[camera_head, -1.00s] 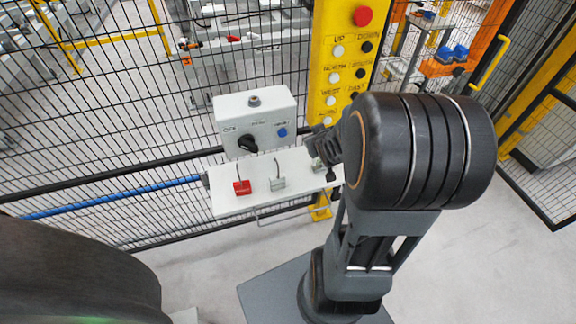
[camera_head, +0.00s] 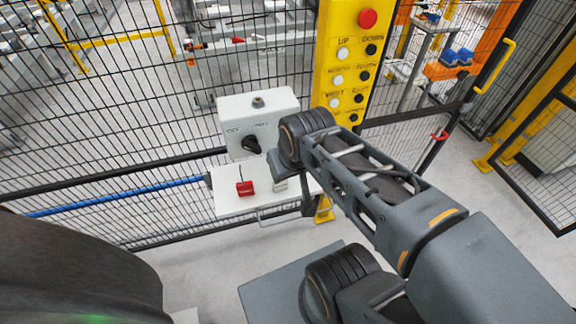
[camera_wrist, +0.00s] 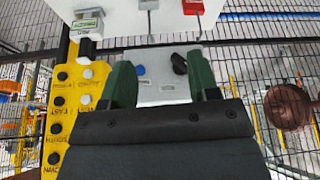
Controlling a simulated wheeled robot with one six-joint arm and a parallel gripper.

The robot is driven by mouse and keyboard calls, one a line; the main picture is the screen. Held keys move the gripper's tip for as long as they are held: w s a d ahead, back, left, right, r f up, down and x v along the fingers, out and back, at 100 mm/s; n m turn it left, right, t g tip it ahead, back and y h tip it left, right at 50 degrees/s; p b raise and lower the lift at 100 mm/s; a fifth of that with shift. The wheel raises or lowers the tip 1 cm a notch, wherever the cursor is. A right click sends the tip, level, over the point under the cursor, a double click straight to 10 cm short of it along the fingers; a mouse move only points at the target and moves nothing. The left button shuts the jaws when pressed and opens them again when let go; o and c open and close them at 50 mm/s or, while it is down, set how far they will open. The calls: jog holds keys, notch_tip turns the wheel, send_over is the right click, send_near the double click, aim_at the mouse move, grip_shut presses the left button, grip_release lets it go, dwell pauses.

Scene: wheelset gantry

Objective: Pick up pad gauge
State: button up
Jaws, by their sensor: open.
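Three small pieces sit on a white shelf (camera_head: 232,207); I cannot tell by name which is the pad gauge. A red block (camera_head: 245,187) with an upright wire is at left. A grey block (camera_head: 279,185) is to its right, partly behind my arm. In the wrist view the red block (camera_wrist: 192,6) and grey block (camera_wrist: 148,4) are at the top edge, and a grey-green piece (camera_wrist: 86,24) is at upper left. My gripper (camera_wrist: 160,62) is open and empty, its two green fingers apart from all three pieces. The head view hides it behind my arm.
A white control box (camera_head: 258,106) with a black knob stands behind the shelf. A yellow button post (camera_head: 345,60) rises to its right. Black mesh fence (camera_head: 110,140) runs behind, with a blue bar (camera_head: 115,197) at left. Clear floor lies right of the shelf.

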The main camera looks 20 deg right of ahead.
jog(key=shift+o, duration=0.4)
jog(key=w+d+f+m+b, duration=0.1)
jog(key=w+d, duration=0.3)
jog(key=d, duration=0.4)
jog(key=w+d+g+b, duration=0.1)
jog(key=w+d, duration=0.4)
jog(key=d, duration=0.3)
jog(key=w+d+f+m+b, duration=0.1)
jog(key=w+d, duration=0.3)
jog(key=d, duration=0.3)
jog(key=shift+d+p+x, duration=0.2)
jog(key=shift+p+x, duration=0.6)
jog(key=shift+x, duration=5.9)
